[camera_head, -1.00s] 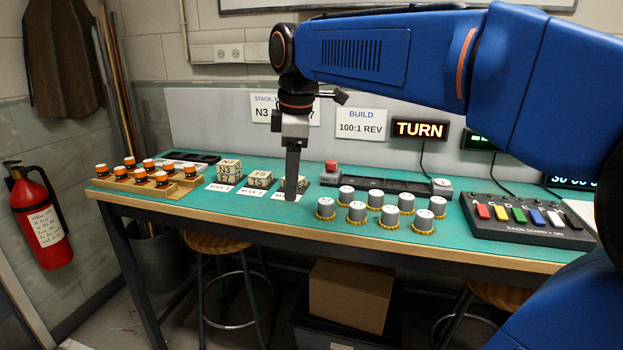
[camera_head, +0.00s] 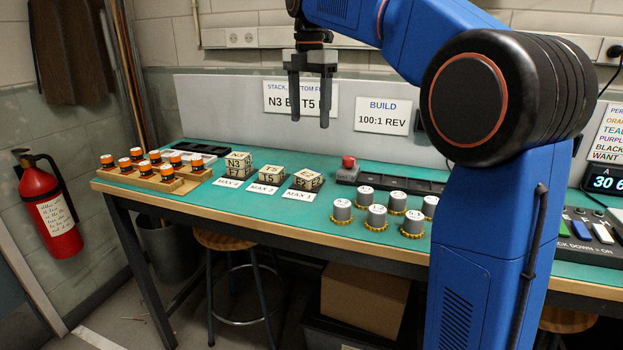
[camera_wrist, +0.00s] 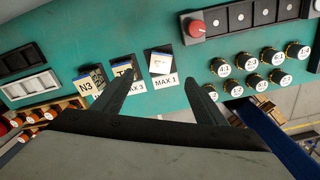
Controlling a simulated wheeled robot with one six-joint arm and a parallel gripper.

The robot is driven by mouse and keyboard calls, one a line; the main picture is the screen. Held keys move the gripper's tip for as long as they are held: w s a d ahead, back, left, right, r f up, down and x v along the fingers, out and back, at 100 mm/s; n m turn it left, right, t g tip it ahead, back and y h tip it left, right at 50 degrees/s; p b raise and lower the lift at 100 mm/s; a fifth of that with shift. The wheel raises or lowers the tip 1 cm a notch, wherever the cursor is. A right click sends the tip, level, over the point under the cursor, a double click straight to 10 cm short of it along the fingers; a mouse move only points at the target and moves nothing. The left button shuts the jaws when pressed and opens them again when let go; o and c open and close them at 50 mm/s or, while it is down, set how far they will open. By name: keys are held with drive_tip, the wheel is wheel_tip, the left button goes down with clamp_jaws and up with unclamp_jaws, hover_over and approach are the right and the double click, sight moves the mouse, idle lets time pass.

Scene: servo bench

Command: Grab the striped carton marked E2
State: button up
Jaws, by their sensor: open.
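The carton marked E2 (camera_head: 307,179) sits on the teal bench behind the MAX 1 card, rightmost of the carton places. It also shows in the wrist view (camera_wrist: 159,62), between my fingers and beyond their tips; its stripes are too small to make out. My gripper (camera_head: 309,124) is open and empty, fingers pointing down, well above the bench and apart from the cartons. Its fingers also show in the wrist view (camera_wrist: 160,84). A carton marked T5 (camera_head: 268,173) stands left of E2. A carton marked N3 (camera_head: 238,158) sits on one marked F7 (camera_head: 236,171) farther left.
Several grey capped cylinders with yellow bases (camera_head: 376,217) stand right of E2. A red button (camera_head: 348,162) on a dark strip (camera_head: 400,184) is behind them. A wooden rack (camera_head: 160,181) with orange-banded jars is at left. A sign (camera_head: 300,98) stands behind my gripper.

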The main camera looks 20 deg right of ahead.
hover_over(309, 174)
drive_tip(key=f, duration=0.6)
drive_tip(key=w+f, duration=0.1)
drive_tip(key=f, duration=0.3)
drive_tip(key=shift+d, duration=0.2)
drive_tip(key=shift+s+a+f, duration=0.1)
drive_tip(key=shift+s+f, duration=0.1)
drive_tip(key=shift+f, duration=1.2)
drive_tip(key=shift+s+a+f, duration=0.1)
drive_tip(key=shift+s+f, duration=0.05)
drive_tip(key=shift+f, duration=1.2)
drive_tip(key=c, duration=1.1)
